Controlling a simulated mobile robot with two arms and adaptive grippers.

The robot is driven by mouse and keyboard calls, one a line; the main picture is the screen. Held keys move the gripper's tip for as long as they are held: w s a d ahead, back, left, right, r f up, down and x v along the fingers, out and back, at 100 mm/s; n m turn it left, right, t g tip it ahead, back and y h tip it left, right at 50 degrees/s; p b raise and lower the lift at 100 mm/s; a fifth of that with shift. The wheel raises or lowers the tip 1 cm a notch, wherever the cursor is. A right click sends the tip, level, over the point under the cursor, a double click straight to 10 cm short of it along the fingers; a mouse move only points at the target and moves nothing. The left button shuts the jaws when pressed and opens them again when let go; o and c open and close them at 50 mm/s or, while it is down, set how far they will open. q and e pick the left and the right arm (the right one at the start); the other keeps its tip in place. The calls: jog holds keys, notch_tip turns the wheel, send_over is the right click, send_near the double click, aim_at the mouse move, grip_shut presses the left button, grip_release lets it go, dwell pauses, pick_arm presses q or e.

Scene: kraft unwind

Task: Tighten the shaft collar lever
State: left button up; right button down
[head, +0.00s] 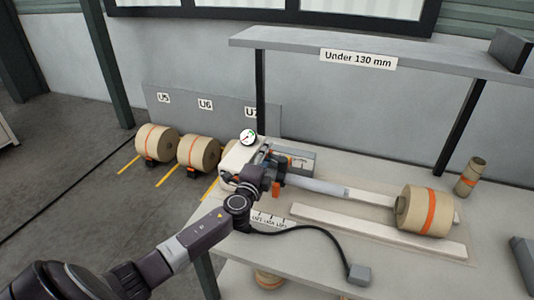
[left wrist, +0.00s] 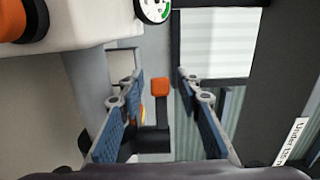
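The shaft (head: 318,187) runs level over the table, with orange and dark collar parts (head: 278,188) at its left end. My left gripper (head: 266,158) is at that left end, just above and left of the orange part, and partly hides the collar. In the left wrist view my left gripper (left wrist: 155,90) is open, its blue-padded fingers well apart. A dark lever with an orange tip (left wrist: 160,87) shows between the fingers, with clear gaps on both sides. Whether it lies within finger depth I cannot tell. My right gripper is not in view.
A kraft roll (head: 412,207) with an orange band sits toward the shaft's right end. A dial gauge (head: 248,137) and a grey meter box (head: 303,160) stand close by. A shelf (head: 290,40) spans above. A cable (head: 320,243) crosses the table front (head: 290,255).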

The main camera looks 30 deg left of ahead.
pick_arm(q)
jog(key=c, duration=0.5)
grip_shut()
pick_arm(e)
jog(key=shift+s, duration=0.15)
